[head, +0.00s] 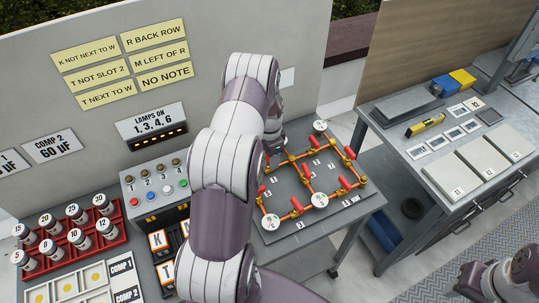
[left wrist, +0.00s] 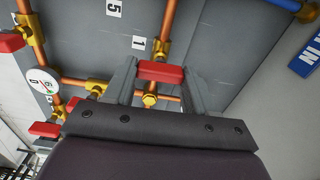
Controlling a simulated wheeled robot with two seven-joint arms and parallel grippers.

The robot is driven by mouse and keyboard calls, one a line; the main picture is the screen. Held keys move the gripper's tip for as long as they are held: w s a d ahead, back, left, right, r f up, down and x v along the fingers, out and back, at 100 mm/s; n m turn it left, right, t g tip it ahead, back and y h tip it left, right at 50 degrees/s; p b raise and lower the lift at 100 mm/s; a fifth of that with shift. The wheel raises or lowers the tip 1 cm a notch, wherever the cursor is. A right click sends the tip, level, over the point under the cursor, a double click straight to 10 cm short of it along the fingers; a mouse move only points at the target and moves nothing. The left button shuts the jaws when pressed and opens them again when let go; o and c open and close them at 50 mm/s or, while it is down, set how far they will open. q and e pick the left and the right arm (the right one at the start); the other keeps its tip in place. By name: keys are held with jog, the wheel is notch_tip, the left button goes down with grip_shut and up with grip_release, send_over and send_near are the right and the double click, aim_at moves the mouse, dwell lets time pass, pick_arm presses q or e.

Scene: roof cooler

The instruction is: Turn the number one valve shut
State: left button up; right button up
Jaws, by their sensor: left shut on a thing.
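The pipe board (head: 300,237) stands right of my left arm in the head view, with copper pipes, brass fittings and several red valve handles. In the left wrist view, a red handle (left wrist: 161,71) sits close below a label reading 1 (left wrist: 139,43). My left gripper (left wrist: 160,76) is shut on this handle, one finger on each end. The handle lies roughly crosswise to the copper pipe (left wrist: 169,18) running up from it. In the head view, my left arm hides the gripped handle and most of the gripper.
Round white gauges (head: 319,199) stand on the board near the other handles. A lamp panel (head: 155,190) and a red rack of jars (head: 70,250) are left of my arm. A bench (head: 400,145) stands to the right, across a floor gap.

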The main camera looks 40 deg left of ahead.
pick_arm(q)
jog(key=shift+w+r, duration=0.1)
jog(key=o, duration=1)
jog(key=shift+o, duration=0.2)
jog(key=shift+r, duration=0.2)
notch_tip(320, 180, up, 12)
jog(key=b, duration=0.3)
jog(key=shift+r, duration=0.15)
